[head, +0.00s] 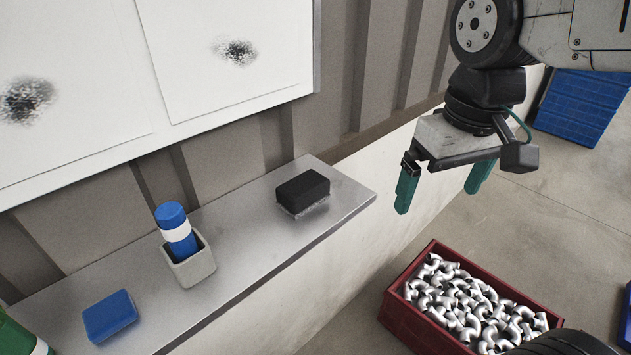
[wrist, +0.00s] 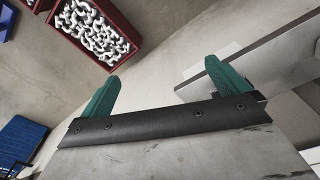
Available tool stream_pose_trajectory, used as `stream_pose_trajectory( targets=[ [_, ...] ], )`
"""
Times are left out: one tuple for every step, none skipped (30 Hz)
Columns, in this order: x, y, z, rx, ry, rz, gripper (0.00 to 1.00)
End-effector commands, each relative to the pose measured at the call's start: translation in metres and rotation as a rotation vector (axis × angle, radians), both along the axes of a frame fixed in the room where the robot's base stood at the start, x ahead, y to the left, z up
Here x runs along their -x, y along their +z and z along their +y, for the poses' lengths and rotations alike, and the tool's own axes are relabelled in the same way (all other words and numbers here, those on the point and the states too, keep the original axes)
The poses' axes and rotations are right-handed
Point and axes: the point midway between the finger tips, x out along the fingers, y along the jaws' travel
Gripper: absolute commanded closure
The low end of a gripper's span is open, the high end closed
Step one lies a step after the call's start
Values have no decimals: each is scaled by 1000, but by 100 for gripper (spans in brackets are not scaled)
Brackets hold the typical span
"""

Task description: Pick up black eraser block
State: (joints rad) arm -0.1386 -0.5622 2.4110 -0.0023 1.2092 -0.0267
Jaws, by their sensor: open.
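The black eraser block (head: 302,187) lies on the grey metal shelf (head: 246,221), near the shelf's right end, with a lighter underside showing. My gripper (head: 438,192) is open and empty, to the right of the shelf end and apart from the block. Its two green fingers point down. In the wrist view the open fingers of my gripper (wrist: 162,85) show with nothing between them. The shelf edge (wrist: 250,55) appears at the right of that view. The eraser block cannot be made out there.
A blue marker stands in a small grey cup (head: 190,265) on the shelf, left of the block. A blue block (head: 110,316) lies farther left. A whiteboard (head: 160,75) hangs above. A red crate (head: 433,337) of metal pipe elbows stands on the floor below my gripper.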

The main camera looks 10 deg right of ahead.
Motion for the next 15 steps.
stream_pose_trajectory(
  targets=[
    [-22, 3, 17, 3, 60, 18, 0],
    [-34, 5, 27, 5, 92, 24, 0],
    [-49, 6, 41, 7, 134, 32, 0],
    [-60, 7, 52, 9, 163, 37, 0],
    [-70, 7, 64, 10, 193, 42, 0],
    [-83, 6, 79, 13, 231, 50, 0],
    [-92, 5, 91, 15, 259, 53, 0],
    [-99, 4, 102, 17, 285, 58, 0],
    [-108, 1, 116, 19, 315, 63, 0],
    [-114, -1, 126, 20, 335, 67, 0],
    [-119, -2, 136, 22, 354, 70, 0],
    [-125, -5, 146, 23, 375, 73, 0],
    [-128, -7, 153, 24, 389, 75, 0],
    [-131, -8, 159, 26, 400, 76, 0],
    [-134, -10, 165, 26, 412, 78, 0]
  ],
)
